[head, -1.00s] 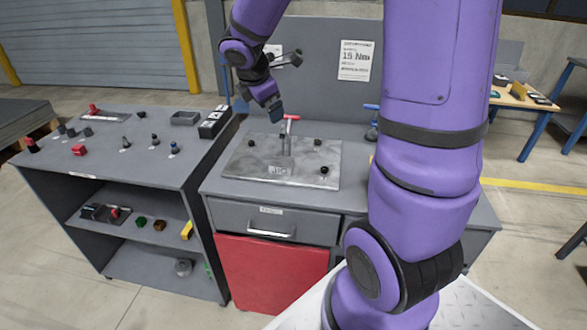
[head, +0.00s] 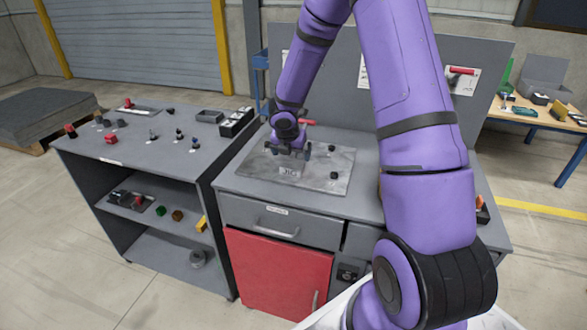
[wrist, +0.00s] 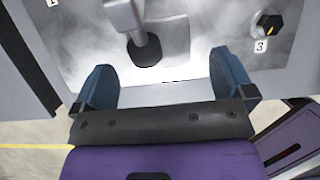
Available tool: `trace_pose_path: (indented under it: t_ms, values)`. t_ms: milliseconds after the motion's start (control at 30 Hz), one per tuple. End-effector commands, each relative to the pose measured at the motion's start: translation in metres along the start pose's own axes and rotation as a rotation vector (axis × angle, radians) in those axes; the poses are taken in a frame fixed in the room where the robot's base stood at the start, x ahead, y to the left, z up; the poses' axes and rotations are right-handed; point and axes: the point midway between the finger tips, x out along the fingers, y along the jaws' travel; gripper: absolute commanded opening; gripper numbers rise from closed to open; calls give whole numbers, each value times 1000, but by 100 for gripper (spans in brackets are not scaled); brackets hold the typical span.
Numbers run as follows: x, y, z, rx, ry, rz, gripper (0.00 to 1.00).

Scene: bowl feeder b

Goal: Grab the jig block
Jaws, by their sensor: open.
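A grey metal plate labelled JIG (head: 335,160) lies on the workbench. In the wrist view a pale, square-edged metal block (wrist: 172,42) sits on the plate, close to a clamp arm with a round dark foot (wrist: 146,52); I take it for the jig block. I cannot tell whether the foot touches it. My gripper (head: 291,153) is low over the plate and hides this block in the head view. In the wrist view my gripper (wrist: 165,85) is open and empty, its blue fingers wide apart and the block ahead between them.
A red T-handle (head: 307,121) rises behind my gripper. A black knob with a yellow mark (wrist: 268,25) is on the plate near the label 3. A grey shelf table (head: 90,150) with several small parts stands to the left. A panel (head: 450,120) stands behind the bench.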

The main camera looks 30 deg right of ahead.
Motion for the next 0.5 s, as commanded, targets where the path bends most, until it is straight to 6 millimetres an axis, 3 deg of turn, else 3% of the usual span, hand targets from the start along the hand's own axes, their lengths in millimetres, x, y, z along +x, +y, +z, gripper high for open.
trace_pose_path:
  t_ms: [233, 500]
  values:
    - [17, 0, 0, 0, 1, 0, 100]
    - [52, 1, 1, 1, 2, 0, 100]
